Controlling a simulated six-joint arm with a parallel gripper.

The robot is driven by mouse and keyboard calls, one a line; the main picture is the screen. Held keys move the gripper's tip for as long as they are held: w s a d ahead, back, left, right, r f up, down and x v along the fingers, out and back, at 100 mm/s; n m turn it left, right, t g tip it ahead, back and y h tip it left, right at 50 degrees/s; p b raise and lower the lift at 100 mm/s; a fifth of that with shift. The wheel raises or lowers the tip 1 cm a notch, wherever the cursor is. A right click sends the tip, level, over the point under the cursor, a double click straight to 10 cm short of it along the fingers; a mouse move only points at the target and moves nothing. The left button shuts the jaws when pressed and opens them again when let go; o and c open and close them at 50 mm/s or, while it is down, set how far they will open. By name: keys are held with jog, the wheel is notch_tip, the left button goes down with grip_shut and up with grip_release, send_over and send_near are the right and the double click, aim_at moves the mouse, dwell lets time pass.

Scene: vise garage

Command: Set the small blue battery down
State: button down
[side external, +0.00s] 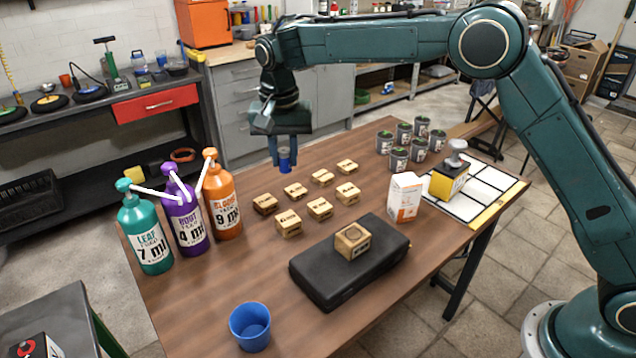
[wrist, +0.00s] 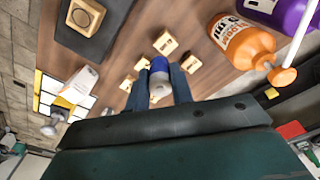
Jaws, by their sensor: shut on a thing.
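My gripper (side external: 287,158) is shut on the small blue battery (side external: 286,163), a short blue cylinder, and holds it above the wooden table (side external: 190,285). It hangs behind the group of small wooden blocks in the side view. In the wrist view the battery (wrist: 159,68) sits between the two fingers of my gripper (wrist: 158,85), with a blue far end and a pale near end. The wooden blocks show below and around it there.
Several wooden blocks (side external: 320,208) stand below my gripper. A black case (side external: 330,280) bears a larger block (side external: 352,242). A blue cup (side external: 250,328), white box (side external: 404,197), dark cans (side external: 398,160) and gridded board (side external: 490,185) stand around.

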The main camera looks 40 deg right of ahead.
jog(key=s+a+n, duration=0.3)
jog(key=a, duration=0.9)
jog(key=s+a+n, duration=0.3)
jog(key=a, duration=0.8)
jog(key=shift+a+f, duration=0.1)
jog(key=shift+f, duration=10.35)
jog(key=shift+f, duration=0.15)
jog(key=c, duration=1.2)
grip_release()
notch_tip(320, 180, up, 12)
jog(key=shift+s, duration=0.4)
